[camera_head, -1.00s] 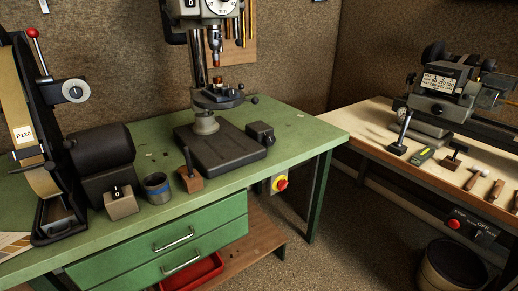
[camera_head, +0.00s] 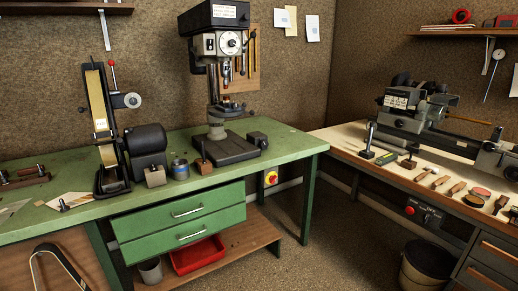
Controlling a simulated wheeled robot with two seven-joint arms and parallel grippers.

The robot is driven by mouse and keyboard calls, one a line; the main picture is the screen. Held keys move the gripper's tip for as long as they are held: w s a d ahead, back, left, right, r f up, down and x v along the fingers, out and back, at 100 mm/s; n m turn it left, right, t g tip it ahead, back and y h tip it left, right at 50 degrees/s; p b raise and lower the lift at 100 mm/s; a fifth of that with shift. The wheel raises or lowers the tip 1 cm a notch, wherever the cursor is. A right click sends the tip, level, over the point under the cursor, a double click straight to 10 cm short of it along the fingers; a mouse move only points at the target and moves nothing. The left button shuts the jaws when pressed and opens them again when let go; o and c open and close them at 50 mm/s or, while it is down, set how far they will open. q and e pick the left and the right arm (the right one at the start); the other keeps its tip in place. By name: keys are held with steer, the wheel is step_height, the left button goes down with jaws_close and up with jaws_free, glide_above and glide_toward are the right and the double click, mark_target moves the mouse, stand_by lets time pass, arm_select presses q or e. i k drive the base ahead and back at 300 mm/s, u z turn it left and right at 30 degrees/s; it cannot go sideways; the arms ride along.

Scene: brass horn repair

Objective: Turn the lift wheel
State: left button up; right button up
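No part is marked as the lift wheel, and I cannot tell which one it is. A drill press (camera_head: 221,45) stands on the green bench, with a round dial (camera_head: 229,42) on the front of its grey head. Its small work table (camera_head: 232,108) sits on the column above a dark base (camera_head: 231,150). A belt grinder (camera_head: 104,125) stands to its left, with a pale round wheel (camera_head: 132,100) on its right side and a red-knobbed lever (camera_head: 111,63) above. Neither of my grippers is in view.
The green bench (camera_head: 285,142) also bears a grey-blue cup (camera_head: 180,169) and small blocks. A wooden bench (camera_head: 330,138) with a lathe (camera_head: 412,112) and hand tools stands at the right. A bin (camera_head: 427,265) stands below it. Floor (camera_head: 320,245) between the benches is open.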

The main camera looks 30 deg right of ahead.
mark_target(263, 144)
steer(key=z, duration=0.5)
steer(key=i, duration=0.5)
steer(key=z, duration=0.8)
steer(key=i, duration=0.85)
steer(key=u, duration=0.15)
